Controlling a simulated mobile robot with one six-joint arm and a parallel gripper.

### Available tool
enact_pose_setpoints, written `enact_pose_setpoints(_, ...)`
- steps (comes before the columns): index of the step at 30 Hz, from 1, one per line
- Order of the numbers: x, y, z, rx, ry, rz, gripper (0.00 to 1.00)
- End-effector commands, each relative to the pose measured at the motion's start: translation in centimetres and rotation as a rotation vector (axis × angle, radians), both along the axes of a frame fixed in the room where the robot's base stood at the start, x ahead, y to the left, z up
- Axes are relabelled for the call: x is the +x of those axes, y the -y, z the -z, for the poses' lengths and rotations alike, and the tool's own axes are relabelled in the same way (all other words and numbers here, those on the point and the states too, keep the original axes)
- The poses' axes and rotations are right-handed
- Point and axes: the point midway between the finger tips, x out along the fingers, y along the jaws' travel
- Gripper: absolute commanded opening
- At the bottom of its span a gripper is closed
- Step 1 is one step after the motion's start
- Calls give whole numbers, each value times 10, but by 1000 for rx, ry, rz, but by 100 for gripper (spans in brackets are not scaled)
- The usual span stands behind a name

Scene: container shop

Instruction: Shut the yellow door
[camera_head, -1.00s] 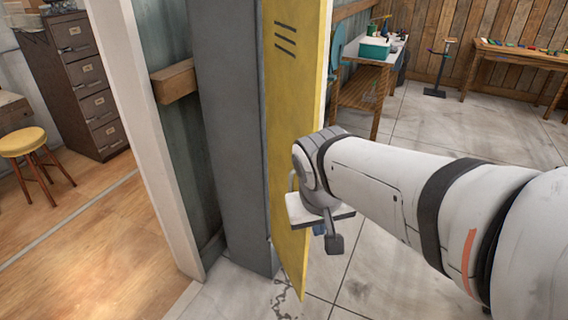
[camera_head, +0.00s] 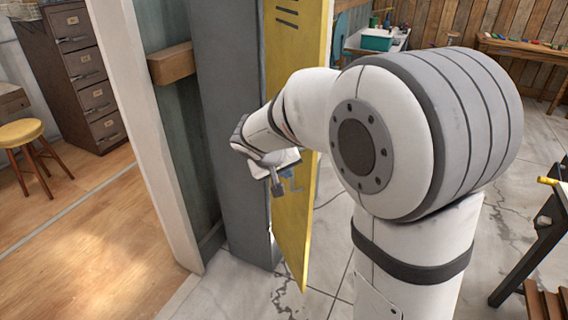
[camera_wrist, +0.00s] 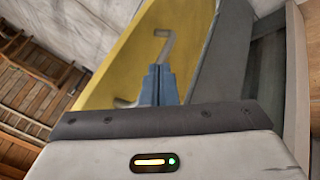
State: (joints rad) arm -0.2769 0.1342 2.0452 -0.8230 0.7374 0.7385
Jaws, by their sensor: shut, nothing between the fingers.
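The yellow door (camera_head: 290,225) stands open at the right of a tall grey locker (camera_head: 228,130). Dark vent slots show near its top. My gripper (camera_head: 290,181) is in front of the door, low beside the locker's right edge; my wrist hides part of both. In the wrist view the blue fingers (camera_wrist: 158,84) are shut together and empty, pointing toward the yellow door (camera_wrist: 125,60). A bent grey handle-like piece (camera_wrist: 165,45) shows on the door just beyond the fingertips. I cannot tell whether the fingers touch the door.
A white post (camera_head: 160,140) and a wooden block (camera_head: 172,63) stand left of the locker. A filing cabinet (camera_head: 88,70) and a yellow stool (camera_head: 20,133) are further left. A dark-framed stand (camera_head: 530,250) is at right. Pale floor is clear below the door.

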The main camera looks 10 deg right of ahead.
Motion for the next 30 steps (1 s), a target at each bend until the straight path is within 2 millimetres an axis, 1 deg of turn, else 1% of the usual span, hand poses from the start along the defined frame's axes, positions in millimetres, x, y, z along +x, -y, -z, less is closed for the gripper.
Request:
enact_pose_setpoints(1, 5, 5, 10, -1, -4, 3, 0)
enact_pose_setpoints(3, 10, 11, 17, 0, -3, 3, 0)
enact_pose_setpoints(4, 11, 18, 13, 1, -1, 5, 0)
enact_pose_setpoints(6, 13, 28, 13, 1, -1, 4, 0)
enact_pose_setpoints(10, 15, 40, 14, 0, -1, 2, 0)
enact_pose_setpoints(15, 17, 46, 15, 0, -1, -1, 0)
enact_pose_setpoints(22, 17, 46, 15, 1, -1, -2, 0)
enact_pose_setpoints(23, 16, 63, 15, 0, -1, 5, 0)
enact_pose_setpoints(24, 17, 55, 15, 0, -1, -1, 0)
enact_pose_setpoints(26, 17, 51, 15, 0, -2, -6, 0)
enact_pose_setpoints(30, 18, 55, 14, 1, -1, -25, 0)
